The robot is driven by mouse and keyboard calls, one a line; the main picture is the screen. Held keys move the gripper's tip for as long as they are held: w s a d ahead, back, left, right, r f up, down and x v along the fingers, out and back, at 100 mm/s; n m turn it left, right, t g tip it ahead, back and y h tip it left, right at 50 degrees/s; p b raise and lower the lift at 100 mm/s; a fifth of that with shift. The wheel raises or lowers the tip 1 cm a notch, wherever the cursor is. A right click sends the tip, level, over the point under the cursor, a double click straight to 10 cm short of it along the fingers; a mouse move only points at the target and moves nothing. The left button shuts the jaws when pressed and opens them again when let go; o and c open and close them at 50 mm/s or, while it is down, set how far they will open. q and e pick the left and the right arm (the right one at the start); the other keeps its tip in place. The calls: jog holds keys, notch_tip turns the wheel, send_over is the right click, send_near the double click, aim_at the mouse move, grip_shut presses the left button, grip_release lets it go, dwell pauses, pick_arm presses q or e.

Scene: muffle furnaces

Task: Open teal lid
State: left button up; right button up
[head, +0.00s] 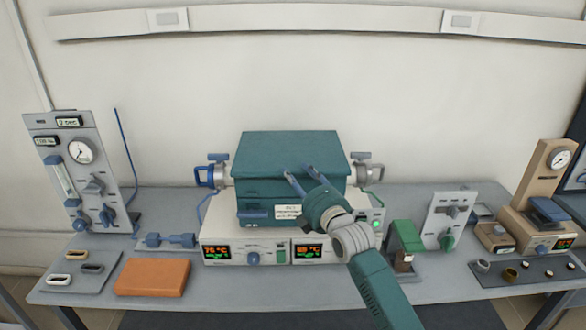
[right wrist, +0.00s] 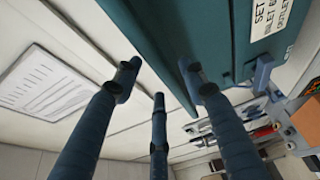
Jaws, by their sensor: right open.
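The teal lid (head: 290,152) tops the teal furnace body (head: 260,195) at the centre of the bench in the head view. It looks closed, lying flat on the body. My right gripper (head: 298,172) reaches up from the lower right, its fingers spread and empty in front of the lid's front edge. In the right wrist view the open fingers (right wrist: 158,82) are apart, with a teal furnace surface (right wrist: 195,25) beside the right-hand finger. I cannot tell whether any finger touches it. A white label (head: 288,211) on the furnace front is partly beside my gripper. My left gripper is not in view.
The furnace stands on a white control unit (head: 275,247) with lit displays. A gauge panel (head: 80,170) stands at left, an orange block (head: 153,277) in front. A green-topped device (head: 405,240) is close to my right arm.

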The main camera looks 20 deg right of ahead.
aim_at(294, 173)
jog(key=shift+w+a, duration=0.15)
jog(key=shift+w, duration=0.65)
jog(key=shift+w+a, duration=0.1)
jog(key=shift+w, duration=0.65)
grip_shut()
